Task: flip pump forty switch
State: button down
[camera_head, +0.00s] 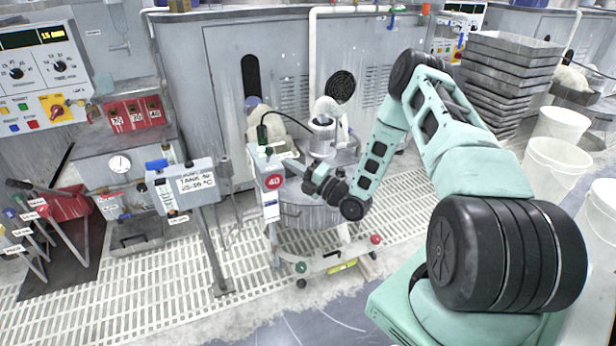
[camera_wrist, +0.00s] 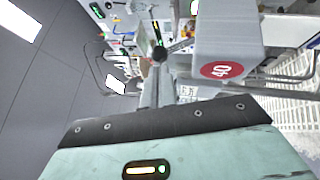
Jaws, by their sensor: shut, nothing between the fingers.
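The pump forty switch box (camera_head: 270,170) is a pale grey box with a round red "40" label, on a stand at the centre of the head view. The box also shows in the wrist view (camera_wrist: 225,40), right of the fingers. A dark knob (camera_wrist: 159,54) shows near the fingertips; I cannot tell whether they touch. In the head view my gripper (camera_head: 291,166) reaches in from the right, close beside the box's upper part. It is shut and empty. The switch's position cannot be made out.
A grey "TANK 40" box (camera_head: 190,185) stands on a post to the left. Behind the switch box is a round machine (camera_head: 310,208) with a cylinder on top. Levers (camera_head: 50,235) stand at far left. White buckets (camera_head: 555,160) and stacked trays (camera_head: 510,75) are at right. Perforated floor lies in front.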

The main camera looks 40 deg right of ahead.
aim_at(271, 149)
jog(key=shift+x, duration=2.05)
jog(key=shift+r, duration=0.2)
jog(key=shift+w+r+m+g+h+p, duration=0.45)
jog(key=shift+r+g+p, duration=0.2)
jog(key=shift+p, duration=0.55)
jog(key=g+p, duration=0.1)
jog(key=w+r+m+g+p, duration=0.1)
jog(key=p, duration=0.1)
jog(key=shift+d+r+m+h, duration=0.15)
jog(key=shift+d+m+h, duration=0.05)
jog(key=shift+m+h, duration=0.05)
jog(key=shift+w+d+r+m+g+p, duration=0.2)
jog(key=shift+w+m+g+p, duration=0.1)
jog(key=shift+w+g+p, duration=0.25)
jog(key=shift+w+d+r+m+g+p, duration=0.15)
jog(key=shift+w+m+g+p, duration=0.15)
jog(key=shift+g+p, duration=0.35)
jog(key=shift+w+d+m+g+p, duration=0.15)
jog(key=shift+w+m+g+p, duration=0.4)
jog(key=shift+w+g, duration=0.35)
jog(key=shift+f, duration=0.15)
jog(key=shift+r, duration=0.2)
